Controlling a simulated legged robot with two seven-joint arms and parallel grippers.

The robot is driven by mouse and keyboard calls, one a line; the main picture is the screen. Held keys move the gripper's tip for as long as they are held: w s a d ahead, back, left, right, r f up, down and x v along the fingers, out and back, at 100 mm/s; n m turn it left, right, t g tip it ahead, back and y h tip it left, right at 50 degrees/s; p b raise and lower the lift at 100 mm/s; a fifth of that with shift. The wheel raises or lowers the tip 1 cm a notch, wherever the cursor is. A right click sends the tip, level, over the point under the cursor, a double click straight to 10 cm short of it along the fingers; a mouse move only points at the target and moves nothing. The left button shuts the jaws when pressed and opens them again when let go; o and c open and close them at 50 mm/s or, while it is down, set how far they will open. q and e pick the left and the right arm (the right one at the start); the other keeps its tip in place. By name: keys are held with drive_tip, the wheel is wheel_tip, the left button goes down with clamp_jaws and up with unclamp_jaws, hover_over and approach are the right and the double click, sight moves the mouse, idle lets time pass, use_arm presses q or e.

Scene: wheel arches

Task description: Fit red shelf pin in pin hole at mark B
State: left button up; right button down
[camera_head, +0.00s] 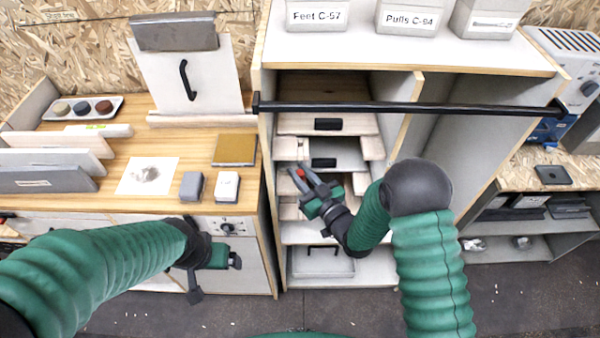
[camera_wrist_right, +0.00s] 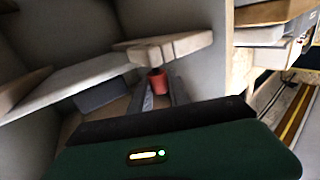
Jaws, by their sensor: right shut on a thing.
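The red shelf pin (camera_head: 300,172) is at the tips of my right gripper (camera_head: 304,178), inside the left bay of the cabinet (camera_head: 264,150). In the right wrist view the red pin (camera_wrist_right: 158,82) sits between the two dark fingers (camera_wrist_right: 160,92), which are shut on it. Its end is close to a pale wooden block (camera_wrist_right: 168,47) beneath a shelf; I cannot tell whether they touch. The pin hole and mark B cannot be made out. My left gripper (camera_head: 236,261) hangs in front of the workbench, and its finger opening is unclear.
A black rail (camera_head: 410,108) crosses the cabinet front above my right arm. Shelves and drawer-like boards (camera_head: 328,124) with black pulls crowd the bay. The workbench (camera_head: 190,108) at left holds grey blocks, a tray and upright panels. Labelled bins (camera_head: 408,17) stand on top of the cabinet.

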drive_tip(key=c, duration=1.2)
unclamp_jaws()
drive_tip(key=shift+o, duration=0.2)
drive_tip(key=v, duration=1.7)
drive_tip(key=shift+b, duration=0.35)
drive_tip(key=shift+w, duration=0.15)
